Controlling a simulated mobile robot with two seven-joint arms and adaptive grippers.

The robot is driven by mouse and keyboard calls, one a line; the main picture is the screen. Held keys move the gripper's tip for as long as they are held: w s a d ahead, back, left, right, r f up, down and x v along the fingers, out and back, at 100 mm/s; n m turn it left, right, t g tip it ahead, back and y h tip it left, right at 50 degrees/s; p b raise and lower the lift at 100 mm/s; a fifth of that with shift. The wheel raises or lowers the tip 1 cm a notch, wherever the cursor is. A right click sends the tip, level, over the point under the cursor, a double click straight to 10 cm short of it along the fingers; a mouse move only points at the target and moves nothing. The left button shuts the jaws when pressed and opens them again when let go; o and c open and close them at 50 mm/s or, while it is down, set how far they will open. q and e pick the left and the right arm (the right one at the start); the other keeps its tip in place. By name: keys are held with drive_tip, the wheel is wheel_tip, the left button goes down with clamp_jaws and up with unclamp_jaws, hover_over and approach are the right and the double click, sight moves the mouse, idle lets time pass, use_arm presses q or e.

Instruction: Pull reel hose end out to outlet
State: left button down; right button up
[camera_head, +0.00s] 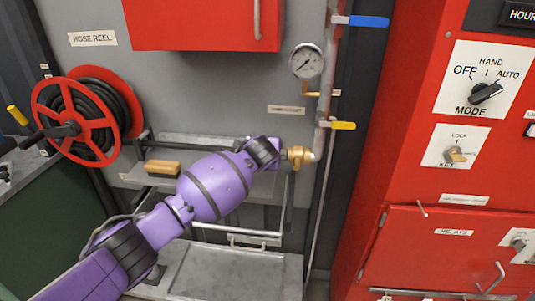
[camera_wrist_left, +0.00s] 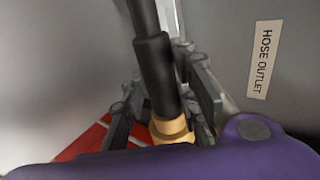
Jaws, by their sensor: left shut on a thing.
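The hose reel (camera_head: 90,115) is a red spoked wheel wound with black hose at the left of the head view. My left arm reaches up to a brass fitting (camera_head: 297,157) beside a vertical grey pipe; I cannot tell whether this is the outlet or the hose's own end. In the head view the arm hides the left fingers. In the left wrist view my left gripper (camera_wrist_left: 168,95) is shut around the black hose end (camera_wrist_left: 156,70), which has a thick sleeve and a brass tip (camera_wrist_left: 171,130). A "HOSE OUTLET" label (camera_wrist_left: 260,60) is to its right.
A pressure gauge (camera_head: 306,61) and blue (camera_head: 368,21) and yellow (camera_head: 342,125) valve handles sit along the pipe. A red control cabinet (camera_head: 400,150) stands close on the right.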

use_arm(q)
drive_tip(key=shift+d, duration=0.25)
drive_tip(key=c, duration=1.7)
unclamp_jaws()
drive_tip(key=shift+c, duration=0.2)
drive_tip(key=shift+o, duration=0.5)
drive_tip(key=shift+d, duration=0.1)
drive_tip(key=shift+s+r, duration=0.25)
drive_tip(key=shift+s, duration=0.2)
drive_tip(key=v, duration=1.1)
